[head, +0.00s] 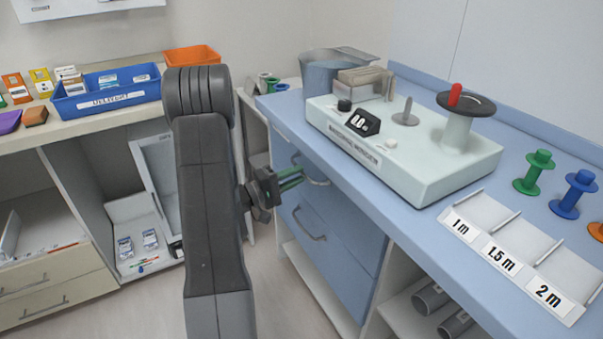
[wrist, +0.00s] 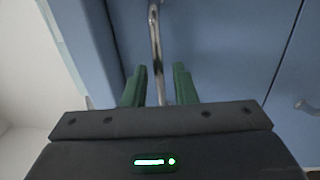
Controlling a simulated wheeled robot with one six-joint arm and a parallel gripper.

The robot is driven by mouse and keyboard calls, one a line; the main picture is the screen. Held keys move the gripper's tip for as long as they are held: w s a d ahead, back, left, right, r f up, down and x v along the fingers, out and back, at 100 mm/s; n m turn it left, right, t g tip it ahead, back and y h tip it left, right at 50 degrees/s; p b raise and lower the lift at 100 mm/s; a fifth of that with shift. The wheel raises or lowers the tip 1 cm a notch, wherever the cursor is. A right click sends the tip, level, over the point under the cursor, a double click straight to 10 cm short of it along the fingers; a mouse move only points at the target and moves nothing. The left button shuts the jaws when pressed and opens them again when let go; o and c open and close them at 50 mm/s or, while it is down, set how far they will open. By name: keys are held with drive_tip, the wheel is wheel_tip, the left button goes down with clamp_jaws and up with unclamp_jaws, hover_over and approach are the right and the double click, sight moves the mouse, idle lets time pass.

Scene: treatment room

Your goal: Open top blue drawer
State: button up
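The blue cabinet under the counter has a top drawer (head: 342,208) with a curved metal handle (head: 318,183). The drawer front looks flush with the cabinet. My gripper (head: 296,180) is at this handle, its green fingers pointing at the drawer front. In the wrist view the green fingers (wrist: 159,84) are apart, and the metal handle (wrist: 156,45) runs between them, with a gap showing on both sides. The handle's near end is hidden behind my gripper body. I cannot tell whether either finger touches it.
A lower blue drawer (head: 318,262) has its own handle (head: 309,224), also at the right of the wrist view (wrist: 306,106). The blue counter (head: 420,225) overhangs above, bearing a pale winding machine (head: 425,160). Open shelves with grey rolls (head: 432,298) are below right. Floor at left is clear.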

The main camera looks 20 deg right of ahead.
drive_tip(key=shift+w+d+r, duration=0.1)
drive_tip(key=shift+d+r, duration=0.1)
drive_tip(key=shift+d, duration=1.05)
drive_tip(key=shift+c, duration=0.5)
clamp_jaws()
drive_tip(key=shift+a, duration=0.1)
